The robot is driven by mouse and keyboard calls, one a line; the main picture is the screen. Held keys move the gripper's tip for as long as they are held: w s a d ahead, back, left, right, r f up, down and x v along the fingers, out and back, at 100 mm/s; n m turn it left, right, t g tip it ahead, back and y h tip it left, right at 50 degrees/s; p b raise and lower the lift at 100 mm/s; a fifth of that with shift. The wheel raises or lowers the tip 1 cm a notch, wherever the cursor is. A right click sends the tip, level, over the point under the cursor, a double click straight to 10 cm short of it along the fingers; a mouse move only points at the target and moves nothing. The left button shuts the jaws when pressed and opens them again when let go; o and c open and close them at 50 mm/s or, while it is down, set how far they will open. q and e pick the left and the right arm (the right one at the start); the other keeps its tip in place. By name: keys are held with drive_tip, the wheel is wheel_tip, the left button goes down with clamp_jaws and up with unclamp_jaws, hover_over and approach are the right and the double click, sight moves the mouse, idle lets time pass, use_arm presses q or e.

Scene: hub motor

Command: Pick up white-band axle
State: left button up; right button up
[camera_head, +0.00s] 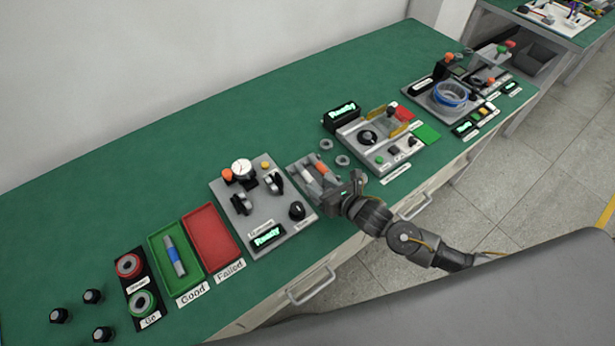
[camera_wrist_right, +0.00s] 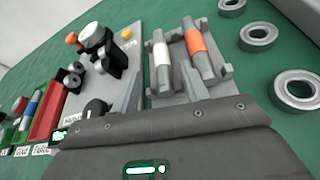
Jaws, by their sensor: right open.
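The white-band axle (camera_head: 308,173) lies in a grey holder (camera_head: 296,167) beside an orange-band axle (camera_head: 322,167). In the right wrist view the white-band axle (camera_wrist_right: 161,57) is on the left and the orange-band axle (camera_wrist_right: 196,45) on the right, both lying lengthwise away from me. My right gripper (camera_head: 327,184) is open at the near end of the holder. In the wrist view its fingers (camera_wrist_right: 160,84) are partly hidden by the gripper body, and I see nothing held. My left gripper is not in view.
A gauge station (camera_head: 250,208) stands left of the holder, with a red tray (camera_head: 212,238) and a green tray (camera_head: 160,245) with a blue-band axle beyond. Loose rings (camera_head: 342,160) lie right of the holder, near another station (camera_head: 372,152).

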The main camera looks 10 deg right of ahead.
sight(311, 178)
drive_tip(key=p+x, duration=0.1)
drive_tip(key=x, duration=0.4)
drive_tip(key=shift+r, duration=0.1)
drive_tip(key=shift+d, duration=0.1)
drive_tip(key=shift+c, duration=0.4)
drive_tip(key=shift+r, duration=0.1)
clamp_jaws()
